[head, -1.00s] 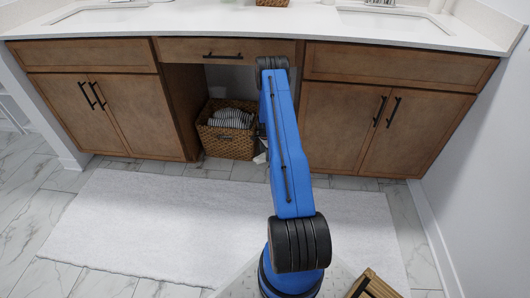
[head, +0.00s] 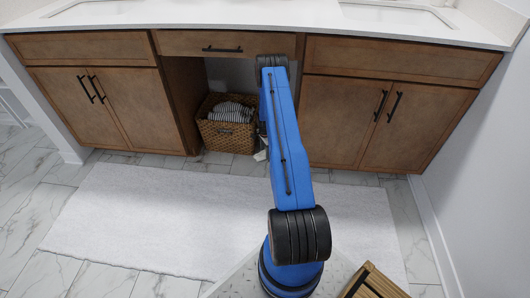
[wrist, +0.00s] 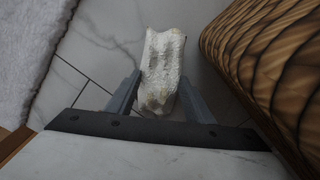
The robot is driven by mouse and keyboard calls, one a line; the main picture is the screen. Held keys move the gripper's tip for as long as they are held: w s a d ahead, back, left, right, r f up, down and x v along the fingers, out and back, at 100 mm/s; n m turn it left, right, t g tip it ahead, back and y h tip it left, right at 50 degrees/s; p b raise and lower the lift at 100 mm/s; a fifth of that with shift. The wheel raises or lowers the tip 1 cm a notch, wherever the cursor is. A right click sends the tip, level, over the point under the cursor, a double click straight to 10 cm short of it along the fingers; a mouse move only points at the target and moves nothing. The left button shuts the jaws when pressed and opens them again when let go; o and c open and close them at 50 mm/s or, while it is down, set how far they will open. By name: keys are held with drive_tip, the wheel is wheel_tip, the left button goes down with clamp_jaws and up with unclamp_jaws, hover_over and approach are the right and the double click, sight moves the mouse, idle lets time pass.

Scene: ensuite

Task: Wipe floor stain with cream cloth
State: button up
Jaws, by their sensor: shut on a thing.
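The cream cloth (wrist: 163,72) is a crumpled, rough-textured strip between the fingers of my gripper (wrist: 160,90) in the wrist view. My gripper is shut on it, and the cloth sticks out past the fingertips over the marble floor tiles. In the head view a small pale bit of the cloth (head: 261,155) shows beside my blue arm, near the basket. My arm hides most of my gripper there. Whether the cloth touches the floor I cannot tell. I cannot make out a floor stain in either view.
A woven basket (head: 226,135) with striped towels stands under the vanity; its side (wrist: 265,55) is close at the right in the wrist view. A white rug (head: 150,220) lies in front. Wooden cabinets (head: 385,110) flank the gap. A slatted wooden thing (head: 370,283) is at lower right.

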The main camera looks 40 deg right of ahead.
drive_tip(key=shift+f, duration=1)
drive_tip(key=shift+s, duration=0.1)
idle(0.3)
